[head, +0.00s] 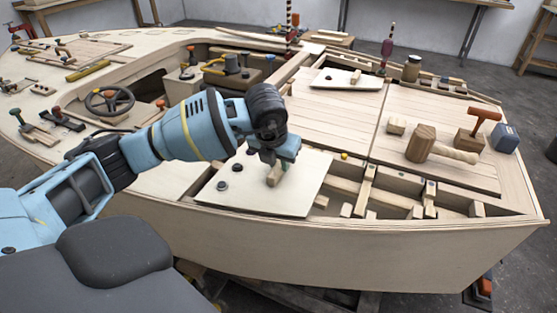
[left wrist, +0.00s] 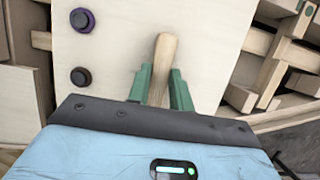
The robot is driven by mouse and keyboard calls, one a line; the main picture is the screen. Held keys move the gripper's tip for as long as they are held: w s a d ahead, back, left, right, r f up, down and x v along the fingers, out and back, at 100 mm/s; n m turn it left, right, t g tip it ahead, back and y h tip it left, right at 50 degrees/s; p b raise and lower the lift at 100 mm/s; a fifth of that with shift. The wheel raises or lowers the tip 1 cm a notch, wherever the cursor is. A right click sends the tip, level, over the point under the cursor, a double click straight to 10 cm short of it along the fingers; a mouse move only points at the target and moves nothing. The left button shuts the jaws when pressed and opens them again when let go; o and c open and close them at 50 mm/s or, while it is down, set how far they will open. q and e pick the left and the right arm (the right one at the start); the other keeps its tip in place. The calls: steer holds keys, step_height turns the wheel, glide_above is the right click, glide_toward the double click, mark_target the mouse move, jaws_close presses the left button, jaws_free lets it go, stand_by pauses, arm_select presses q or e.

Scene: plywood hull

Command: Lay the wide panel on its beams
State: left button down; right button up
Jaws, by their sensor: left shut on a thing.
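The wide panel (head: 306,188) is a pale board with dark round knobs and a wooden grip bar (head: 275,174). It lies level or nearly so over the near side of the hull. My left gripper (head: 280,168) comes down on it from above. In the left wrist view the green fingers (left wrist: 160,88) are shut on the grip bar (left wrist: 164,55), and the panel (left wrist: 120,50) spreads around it. Bare beams (head: 366,187) show to the panel's right. I cannot tell whether the panel touches the beams beneath it. My right gripper is not in view.
A mallet (head: 436,148), wooden blocks and a blue block (head: 504,138) stand on the right deck. A small yellow item (head: 344,155) lies near the panel's far right corner. A smaller panel with a grip (head: 345,80) lies farther back. A steering wheel (head: 109,100) stands left.

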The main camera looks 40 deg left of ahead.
arm_select(q)
steer(key=shift+f, duration=0.4)
steer(key=c, duration=1.2)
jaws_free()
steer(key=shift+o, duration=0.2)
steer(key=shift+v, duration=3.9)
